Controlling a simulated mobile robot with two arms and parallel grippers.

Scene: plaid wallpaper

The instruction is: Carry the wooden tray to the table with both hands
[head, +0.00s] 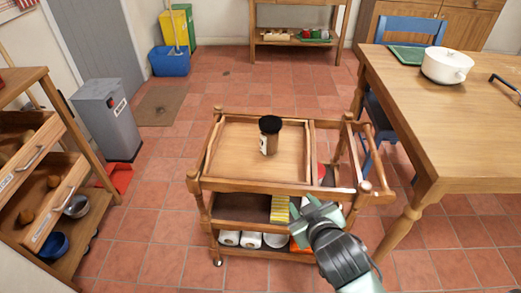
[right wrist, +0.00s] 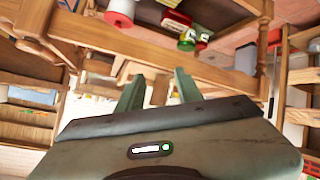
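The wooden tray (head: 235,155) lies on top of a wooden trolley (head: 250,187) in the middle of the head view. A jar with a black lid (head: 269,137) stands upright on it. The table (head: 455,110) is at the right, its wooden top largely bare at the near side. My right gripper (head: 316,208) is at the trolley's front right, in front of its near rail and apart from the tray. In the right wrist view its two fingers (right wrist: 158,88) stand apart with nothing seen between them. My left gripper is not in view.
A white pot (head: 446,66), a green board (head: 408,58) and a black handle are on the table. A blue chair (head: 410,28) stands behind it. A grey bin (head: 108,118) and a drawer unit (head: 40,165) are at the left. Tiled floor is clear behind the trolley.

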